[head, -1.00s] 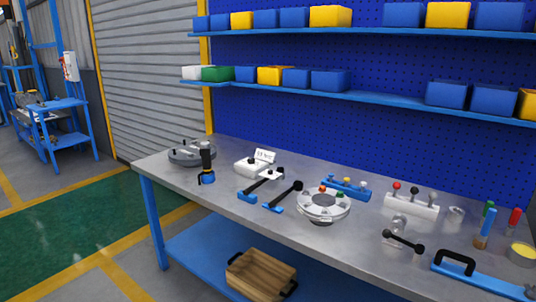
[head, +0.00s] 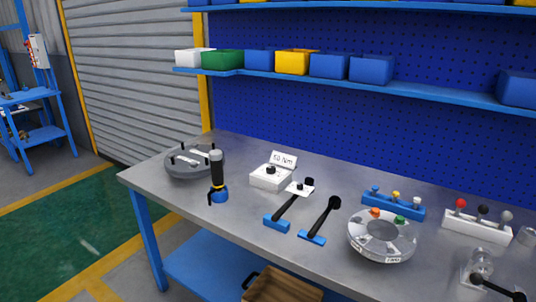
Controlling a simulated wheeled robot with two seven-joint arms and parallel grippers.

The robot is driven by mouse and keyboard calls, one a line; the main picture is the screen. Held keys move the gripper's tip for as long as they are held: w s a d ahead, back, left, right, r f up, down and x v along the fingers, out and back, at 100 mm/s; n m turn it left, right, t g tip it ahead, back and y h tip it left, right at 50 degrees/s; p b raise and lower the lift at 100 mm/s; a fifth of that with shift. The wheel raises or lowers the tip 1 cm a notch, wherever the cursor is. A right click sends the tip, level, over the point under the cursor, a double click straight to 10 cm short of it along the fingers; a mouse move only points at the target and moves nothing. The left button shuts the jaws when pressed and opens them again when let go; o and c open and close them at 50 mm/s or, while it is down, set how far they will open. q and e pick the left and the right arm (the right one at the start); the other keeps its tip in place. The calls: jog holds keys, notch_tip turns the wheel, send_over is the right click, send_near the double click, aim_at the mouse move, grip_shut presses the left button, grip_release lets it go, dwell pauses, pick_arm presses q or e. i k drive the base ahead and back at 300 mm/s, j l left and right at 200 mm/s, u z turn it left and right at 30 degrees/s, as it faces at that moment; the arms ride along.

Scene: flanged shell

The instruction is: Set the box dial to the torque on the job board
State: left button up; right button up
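A small white box (head: 268,182) stands on the bench at centre left. A black knob (head: 271,170) is on its top; its setting is too small to read. A white sign (head: 283,159) stands upright at the back of the box and seems to read 50 Nm, in small print. A white plate with a black knob (head: 300,188) lies beside the box, at the end of a blue-ended black tool (head: 284,212). Neither of my grippers shows in the head view.
A grey flanged disc (head: 195,162) with upright pins and a black-and-blue tool (head: 217,178) stand to the left. A second blue-ended tool (head: 320,220), a silver flanged shell (head: 382,236) and a blue rack (head: 393,205) are to the right. Bare bench lies before the box.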

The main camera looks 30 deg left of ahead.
aim_at(270, 169)
jog(key=i+j, duration=0.1)
jog(key=j, duration=0.25)
jog(key=i+j, duration=0.15)
jog(key=j, duration=0.2)
jog(key=i+j, duration=0.1)
jog(key=j, duration=0.25)
jog(key=i+j, duration=0.1)
jog(key=j, duration=0.25)
jog(key=i+j, duration=0.15)
jog(key=j, duration=0.15)
